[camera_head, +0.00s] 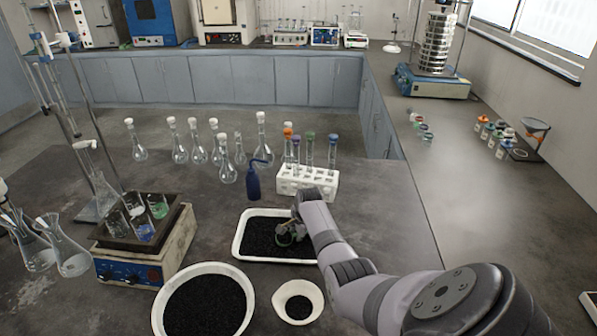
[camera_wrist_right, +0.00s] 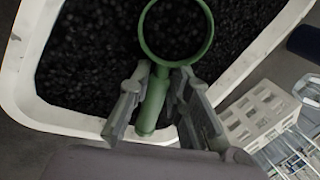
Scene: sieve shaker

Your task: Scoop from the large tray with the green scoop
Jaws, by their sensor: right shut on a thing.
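The large white tray (camera_head: 237,247) holds black granules and sits on the dark bench in the head view. Its rim also shows in the right wrist view (camera_wrist_right: 22,85). The green scoop (camera_wrist_right: 153,106) is over the granules, its round bowl toward the top of the right wrist view with dark granules showing within its ring. My right gripper (camera_wrist_right: 166,95) is shut on the scoop's handle, with one finger on each side. In the head view the right gripper (camera_head: 292,228) is over the tray's right part and mostly hides the scoop. My left gripper is not in view.
A large round white bowl (camera_head: 160,318) and a small white bowl (camera_head: 279,291), both with black granules, stand in front of the tray. A white tube rack (camera_head: 318,184) and blue wash bottle (camera_head: 253,184) stand behind. A hotplate (camera_head: 126,268) with glassware is left.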

